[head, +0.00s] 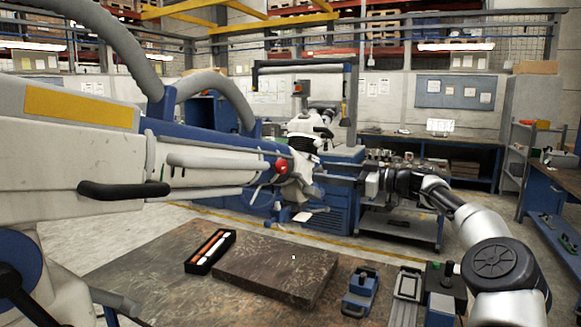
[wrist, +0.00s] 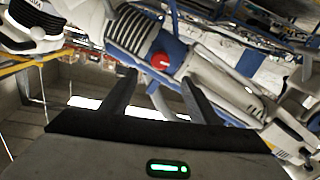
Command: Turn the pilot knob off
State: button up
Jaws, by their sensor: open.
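My gripper (head: 322,172) reaches in from the right, to the right of the knob. In the wrist view its two dark fingers (wrist: 157,80) are spread apart with nothing between them. The knob appears just beyond the fingertips, between their lines. No contact is visible; the exact gap cannot be told.
A worktable (head: 145,262) below holds a black tray (head: 210,252) with orange and white tools, a dark slab (head: 275,272), a blue device (head: 360,291) and other small equipment. Shelves (head: 526,160) stand at the right.

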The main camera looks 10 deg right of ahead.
aim_at(285, 167)
jog(key=p+x, duration=0.3)
jog(key=x, duration=0.7)
jog(key=shift+w+a+r, duration=0.1)
jog(key=shift+a+r, duration=0.05)
jog(key=shift+a, duration=0.1)
jog(key=shift+w+a, duration=0.45)
jog(key=shift+a, duration=0.1)
jog(key=c, duration=1)
